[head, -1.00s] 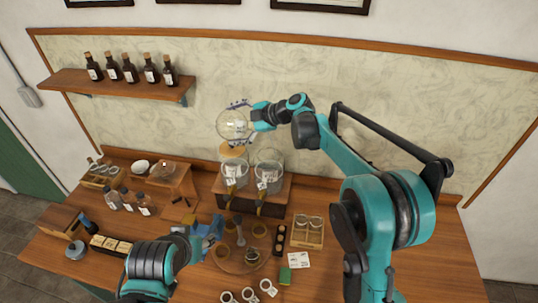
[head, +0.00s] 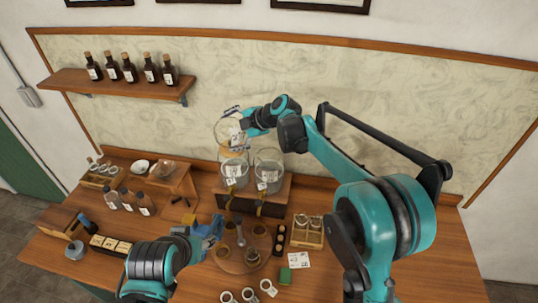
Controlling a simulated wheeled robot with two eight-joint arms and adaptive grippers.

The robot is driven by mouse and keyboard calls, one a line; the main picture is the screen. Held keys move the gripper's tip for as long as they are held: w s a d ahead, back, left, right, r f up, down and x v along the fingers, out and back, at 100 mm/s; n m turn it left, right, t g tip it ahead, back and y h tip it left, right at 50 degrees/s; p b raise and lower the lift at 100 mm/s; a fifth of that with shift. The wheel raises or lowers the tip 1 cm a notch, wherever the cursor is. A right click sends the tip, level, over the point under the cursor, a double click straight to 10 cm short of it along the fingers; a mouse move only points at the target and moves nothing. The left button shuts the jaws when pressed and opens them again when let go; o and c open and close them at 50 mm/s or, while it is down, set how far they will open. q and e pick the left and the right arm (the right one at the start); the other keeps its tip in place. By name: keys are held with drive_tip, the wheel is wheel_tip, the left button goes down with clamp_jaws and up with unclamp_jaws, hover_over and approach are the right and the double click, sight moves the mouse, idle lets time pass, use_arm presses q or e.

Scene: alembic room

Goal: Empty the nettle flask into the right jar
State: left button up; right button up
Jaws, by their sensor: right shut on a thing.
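My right gripper (head: 240,118) is shut on a clear round glass flask (head: 226,130) with a pale label. The flask is held high, in front of the wall panel. In the picture it lies above and partly over the left glass jar (head: 235,177). Amber colour shows at its lower part; I cannot tell whether this is liquid or something behind. The label is too small to read. The right glass jar (head: 269,173) stands beside the left one, to the right of the flask. My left gripper (head: 213,232) is low over the table; its fingertips are unclear.
Both jars stand on a wooden stand (head: 282,192) with taps at the front. A round wooden tray (head: 232,262) holds small vessels. Bottles stand on a wall shelf (head: 105,84).

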wheel_tip(320, 180, down, 2)
drive_tip(key=shift+a+f+n+t+h+b, duration=0.15)
drive_tip(key=shift+f+n+t+h+b, duration=0.2)
drive_tip(key=shift+h, duration=0.55)
drive_tip(key=shift+s+a+f+n+t+h+b, duration=0.1)
drive_tip(key=shift+f+n+t+h+b, duration=0.2)
drive_tip(key=shift+f+h, duration=0.25)
drive_tip(key=shift+s+a+f+n+t+h+b, duration=0.1)
drive_tip(key=shift+f+n+h+b, duration=0.1)
drive_tip(key=shift+f+n+h, duration=0.3)
drive_tip(key=shift+w+d+f+n+t+h+b, duration=0.1)
drive_tip(key=shift+f+n+t+h+b, duration=0.25)
drive_tip(key=shift+f+h+b, duration=0.5)
drive_tip(key=d+f+n+t+h+b, duration=0.1)
drive_tip(key=t+h+b, duration=0.1)
drive_tip(key=b, duration=0.1)
drive_tip(key=w+d+f+n+t+h+b, duration=0.1)
drive_tip(key=d+n+t+h+b, duration=0.1)
drive_tip(key=h+b, duration=0.1)
drive_tip(key=w+d+f+n+t+h+b, duration=0.1)
drive_tip(key=h+b, duration=0.1)
drive_tip(key=b, duration=0.1)
drive_tip(key=shift+w+d+n+t+h, duration=0.15)
drive_tip(key=shift+d+n+t+h, duration=0.05)
drive_tip(key=shift+n+t+h, duration=0.2)
